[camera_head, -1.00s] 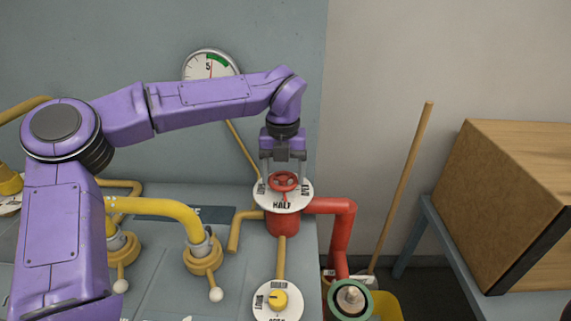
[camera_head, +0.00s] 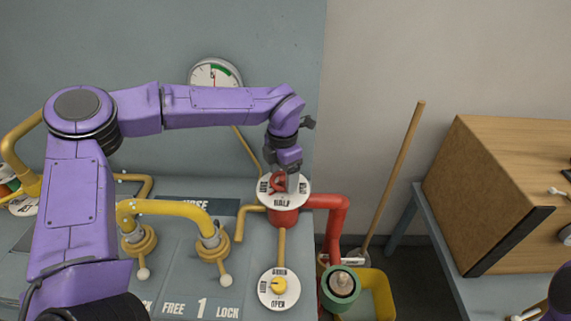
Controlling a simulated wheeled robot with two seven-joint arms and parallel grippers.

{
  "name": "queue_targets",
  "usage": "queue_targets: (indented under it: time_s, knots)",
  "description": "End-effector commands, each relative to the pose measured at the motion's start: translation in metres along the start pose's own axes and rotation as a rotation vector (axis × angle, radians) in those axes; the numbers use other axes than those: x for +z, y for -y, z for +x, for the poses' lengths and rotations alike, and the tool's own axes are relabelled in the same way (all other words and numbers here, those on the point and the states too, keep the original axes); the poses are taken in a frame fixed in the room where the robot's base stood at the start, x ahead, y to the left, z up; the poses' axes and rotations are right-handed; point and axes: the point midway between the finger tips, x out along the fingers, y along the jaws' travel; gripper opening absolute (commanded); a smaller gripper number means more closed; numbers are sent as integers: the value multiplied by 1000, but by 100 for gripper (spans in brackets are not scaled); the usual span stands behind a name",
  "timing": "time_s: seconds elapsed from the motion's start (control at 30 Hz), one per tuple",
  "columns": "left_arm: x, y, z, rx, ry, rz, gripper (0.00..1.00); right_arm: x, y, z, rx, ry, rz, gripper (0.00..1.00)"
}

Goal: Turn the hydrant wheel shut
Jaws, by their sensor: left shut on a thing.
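The red hydrant wheel (camera_head: 277,182) sits above a white round dial plate (camera_head: 283,203) on a red hydrant body (camera_head: 284,217). The word HALF reads on the plate's front edge. My left gripper (camera_head: 285,181) reaches down from above and is shut on the wheel, with its wrist turned and a finger covering the wheel's right side. Part of the wheel and the plate's rear is hidden behind the gripper. My right gripper is not in view; only a purple part of my body shows at the lower right edge.
A red pipe (camera_head: 333,220) runs right and down from the hydrant to a green-rimmed outlet (camera_head: 341,288). Yellow valve pipes (camera_head: 165,208) stand left. A yellow knob dial (camera_head: 279,287) is in front. A pressure gauge (camera_head: 214,75) is behind. A broom handle (camera_head: 393,180) leans right.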

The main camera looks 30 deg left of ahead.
Motion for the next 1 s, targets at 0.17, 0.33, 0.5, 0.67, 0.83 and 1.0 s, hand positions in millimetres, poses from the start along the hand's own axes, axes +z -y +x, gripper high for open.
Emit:
queue_targets:
  time_s: [0.17,0.33,0.5,0.67,0.83,1.0]
  knots:
    - [1,-2,-7,5,4,165,45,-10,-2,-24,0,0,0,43]
    - [1,-2,-7,6,4,326,45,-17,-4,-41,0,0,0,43]
    - [1,-2,-6,7,4,477,45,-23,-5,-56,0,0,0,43]
    - [1,-2,-5,7,4,599,45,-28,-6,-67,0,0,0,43]
    - [2,-2,-4,8,3,697,45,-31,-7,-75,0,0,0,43]
    - [2,-2,-3,8,3,760,45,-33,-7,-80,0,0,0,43]
